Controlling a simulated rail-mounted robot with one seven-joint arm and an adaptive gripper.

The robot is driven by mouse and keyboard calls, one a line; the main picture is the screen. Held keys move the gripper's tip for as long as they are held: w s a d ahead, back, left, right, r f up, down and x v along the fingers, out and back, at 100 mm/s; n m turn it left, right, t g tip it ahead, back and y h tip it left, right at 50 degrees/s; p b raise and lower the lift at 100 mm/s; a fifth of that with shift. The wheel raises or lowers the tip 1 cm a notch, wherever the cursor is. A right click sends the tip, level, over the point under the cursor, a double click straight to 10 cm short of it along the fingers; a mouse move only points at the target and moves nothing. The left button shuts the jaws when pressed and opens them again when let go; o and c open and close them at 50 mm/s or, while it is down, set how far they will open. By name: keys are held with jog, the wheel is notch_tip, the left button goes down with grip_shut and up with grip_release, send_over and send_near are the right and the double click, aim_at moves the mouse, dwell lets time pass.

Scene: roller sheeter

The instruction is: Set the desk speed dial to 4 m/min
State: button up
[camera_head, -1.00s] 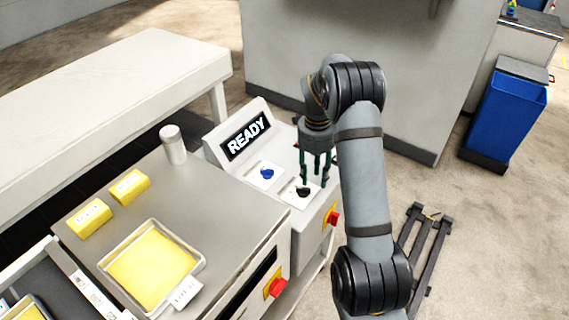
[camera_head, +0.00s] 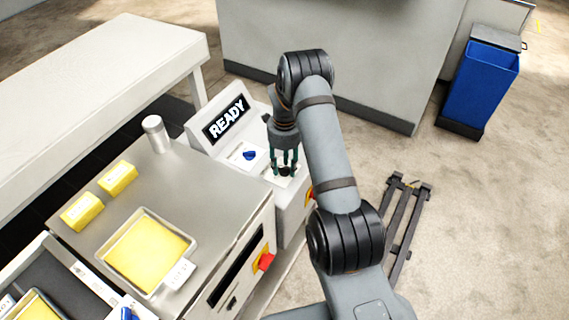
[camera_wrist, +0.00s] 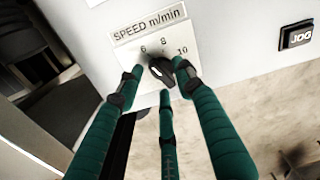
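The speed dial is a black knob (camera_wrist: 162,71) on a white plate marked "SPEED m/min" (camera_wrist: 148,26) in the wrist view. The numbers 6, 8 and 10 show around its upper side; the 4 is not visible, and I cannot read the setting. My gripper (camera_wrist: 159,80) has three teal fingers spread around the knob. The right fingertip is close to or touching it; a small gap shows at the left one. In the head view my gripper (camera_head: 284,170) is down at the dial on the desk, largely covering it.
A blue knob (camera_head: 249,155) sits left of the dial, below the READY display (camera_head: 226,117). A red knob on yellow (camera_head: 310,197) is on the desk's right side. A JOG button (camera_wrist: 299,35) lies right of the dial.

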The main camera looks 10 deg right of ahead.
jog(key=shift+c, duration=1.3)
grip_shut()
